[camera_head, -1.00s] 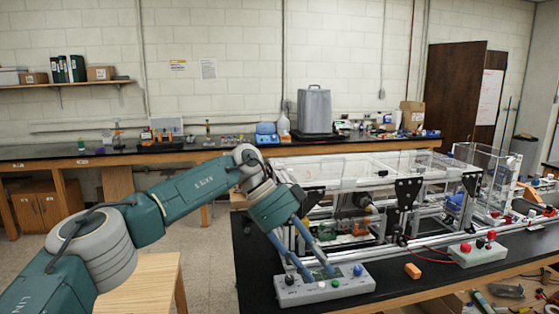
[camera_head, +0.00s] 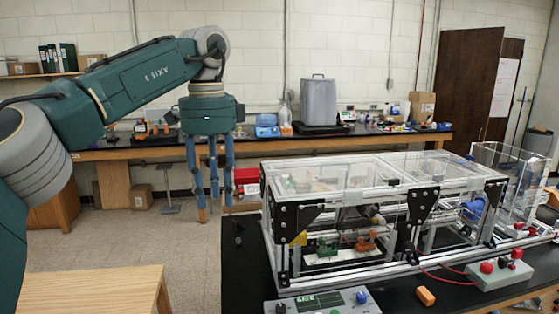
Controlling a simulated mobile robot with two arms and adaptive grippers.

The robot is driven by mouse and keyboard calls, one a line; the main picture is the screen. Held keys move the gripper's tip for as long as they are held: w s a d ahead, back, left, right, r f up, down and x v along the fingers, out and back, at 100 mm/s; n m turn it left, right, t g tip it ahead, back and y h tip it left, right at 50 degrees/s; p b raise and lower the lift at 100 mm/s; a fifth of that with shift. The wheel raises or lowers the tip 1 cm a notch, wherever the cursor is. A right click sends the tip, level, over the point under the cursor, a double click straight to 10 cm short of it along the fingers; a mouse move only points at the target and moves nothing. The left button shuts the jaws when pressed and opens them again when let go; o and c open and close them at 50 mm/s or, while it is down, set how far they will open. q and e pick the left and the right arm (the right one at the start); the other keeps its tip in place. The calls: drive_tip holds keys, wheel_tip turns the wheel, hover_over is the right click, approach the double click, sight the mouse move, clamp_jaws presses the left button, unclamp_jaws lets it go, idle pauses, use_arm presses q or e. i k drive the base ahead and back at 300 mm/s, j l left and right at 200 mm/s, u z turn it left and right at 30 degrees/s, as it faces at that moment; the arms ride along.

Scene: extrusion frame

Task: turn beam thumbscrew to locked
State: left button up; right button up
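The extrusion frame (camera_head: 345,270) stands on the black-topped bench, with clear panels on top and black triangular brackets at its corners. I cannot make out the beam thumbscrew for certain at this size. My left gripper (camera_head: 211,200) hangs fingers-down to the left of the frame, apart from it. Its blue fingers are spread with nothing between them. My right gripper is not in view.
A grey control box (camera_head: 338,300) with a green display sits at the bench's front edge. A second box (camera_head: 497,272) with red knobs and an orange block (camera_head: 426,296) lie to the right. A wooden table (camera_head: 95,285) stands at lower left, with open floor behind it.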

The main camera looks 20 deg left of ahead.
sight(273, 173)
drive_tip(key=i, duration=1.4)
